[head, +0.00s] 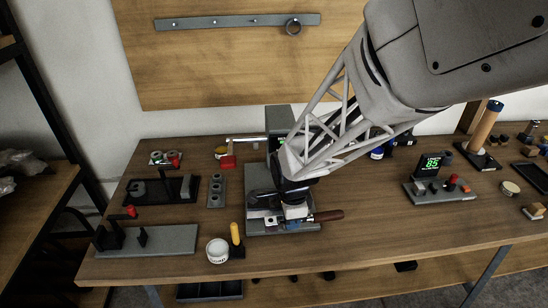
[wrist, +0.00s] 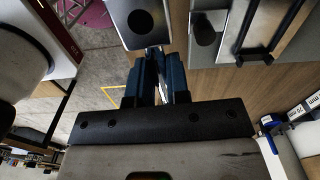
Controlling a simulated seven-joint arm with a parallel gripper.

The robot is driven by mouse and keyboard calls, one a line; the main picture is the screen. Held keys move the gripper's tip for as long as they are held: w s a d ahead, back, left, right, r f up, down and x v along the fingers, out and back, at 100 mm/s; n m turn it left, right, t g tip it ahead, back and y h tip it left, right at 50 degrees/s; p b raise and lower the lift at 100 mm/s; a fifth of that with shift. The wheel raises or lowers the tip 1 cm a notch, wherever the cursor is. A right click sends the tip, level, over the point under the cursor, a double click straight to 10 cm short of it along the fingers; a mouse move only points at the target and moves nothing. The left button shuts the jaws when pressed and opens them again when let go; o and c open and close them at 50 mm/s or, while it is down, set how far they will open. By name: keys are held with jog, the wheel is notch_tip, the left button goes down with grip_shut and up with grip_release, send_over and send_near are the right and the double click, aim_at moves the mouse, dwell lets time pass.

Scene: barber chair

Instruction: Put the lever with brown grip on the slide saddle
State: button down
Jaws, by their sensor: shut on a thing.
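The lever with brown grip (head: 328,215) shows in the head view at the front right of a grey machine, its brown grip pointing right. My gripper (head: 295,211) is at the lever's left end, low over the machine's front, and is shut on it. The lever's metal part is mostly hidden by my gripper. The machine's grey base (head: 259,180) lies under and behind my gripper. The slide saddle seems to be the low metal part (head: 268,221) at its front; contact with the lever cannot be told. In the wrist view my blue fingers (wrist: 160,77) are close together; the lever is not clear there.
A yellow-handled tool (head: 236,235) and a white round tin (head: 217,250) stand left of the machine. A grey plate (head: 165,240) with a red-knobbed lever lies further left. Bare tabletop (head: 370,215) lies between.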

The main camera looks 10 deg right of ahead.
jog(key=shift+s+a+f+m, duration=0.15)
jog(key=shift+s+m, duration=0.05)
jog(key=shift+s, duration=0.15)
jog(key=shift+s+a+f+m, duration=0.1)
jog(key=shift+s+f+m, duration=0.1)
jog(key=shift+s, duration=0.1)
send_over(274, 203)
jog(key=shift+f, duration=0.7)
jog(key=shift+f, duration=0.1)
dwell(0.4)
jog(key=shift+f, duration=1.65)
jog(key=shift+f, duration=0.1)
jog(key=c, duration=1.1)
grip_release()
